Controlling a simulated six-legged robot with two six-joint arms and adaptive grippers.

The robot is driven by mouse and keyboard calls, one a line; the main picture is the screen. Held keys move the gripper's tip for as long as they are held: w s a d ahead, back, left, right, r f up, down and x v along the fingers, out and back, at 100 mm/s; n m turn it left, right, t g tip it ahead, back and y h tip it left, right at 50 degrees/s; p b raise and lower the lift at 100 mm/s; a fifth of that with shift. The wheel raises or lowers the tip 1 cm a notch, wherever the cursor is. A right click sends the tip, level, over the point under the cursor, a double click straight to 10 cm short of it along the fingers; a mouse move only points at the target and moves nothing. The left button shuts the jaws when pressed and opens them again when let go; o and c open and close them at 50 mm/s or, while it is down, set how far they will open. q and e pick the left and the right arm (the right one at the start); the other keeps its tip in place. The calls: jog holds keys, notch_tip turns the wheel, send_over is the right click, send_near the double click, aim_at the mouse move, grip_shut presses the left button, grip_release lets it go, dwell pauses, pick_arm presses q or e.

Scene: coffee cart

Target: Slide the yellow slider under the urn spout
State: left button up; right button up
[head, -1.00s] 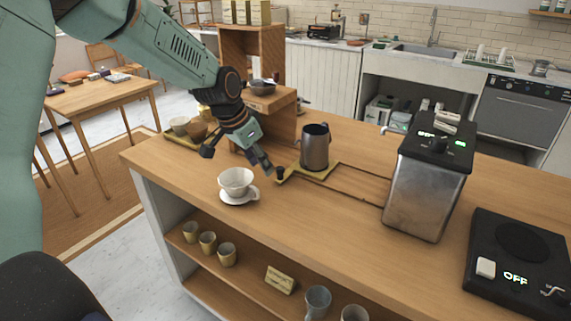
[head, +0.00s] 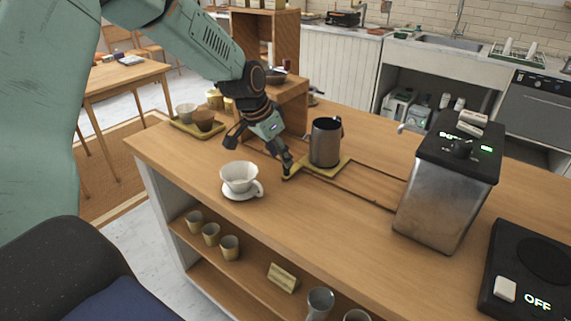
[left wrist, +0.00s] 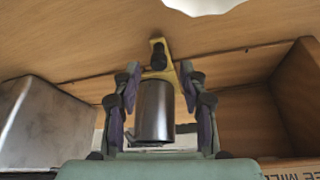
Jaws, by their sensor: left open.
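The yellow slider (head: 330,169) lies flat on the counter with a dark metal jug (head: 325,143) standing on it. Its tab (head: 290,176) reaches toward the left. In the left wrist view the slider (left wrist: 163,74) carries a black knob (left wrist: 157,55) on its tab. The urn (head: 436,190) stands at the right, with its spout (head: 403,128) pointing left. My left gripper (head: 260,155) is open, one finger over the tab and hiding the knob. In the left wrist view its fingers (left wrist: 160,92) are spread, with the jug (left wrist: 154,112) seen between them. My right gripper is out of view.
A track (head: 370,185) runs from the slider toward the urn, and the counter along it is clear.

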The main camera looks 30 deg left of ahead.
pick_arm(q)
jog(key=x, duration=0.2)
jog(key=b+x, duration=0.1)
jog(key=x, duration=0.2)
jog(key=shift+w+d, duration=0.25)
jog(key=shift+w, duration=0.1)
jog(key=shift+s+a+r, duration=0.25)
jog(key=shift+s+r, duration=0.05)
jog(key=shift+s, duration=0.15)
jog(key=shift+w+d+f, duration=0.2)
jog(key=shift+w+f, duration=0.05)
jog(key=shift+w, duration=0.2)
jog(key=c, duration=0.5)
jog(key=shift+s+r, duration=0.1)
jog(key=shift+s, duration=0.1)
grip_shut()
jog(key=shift+a, duration=0.1)
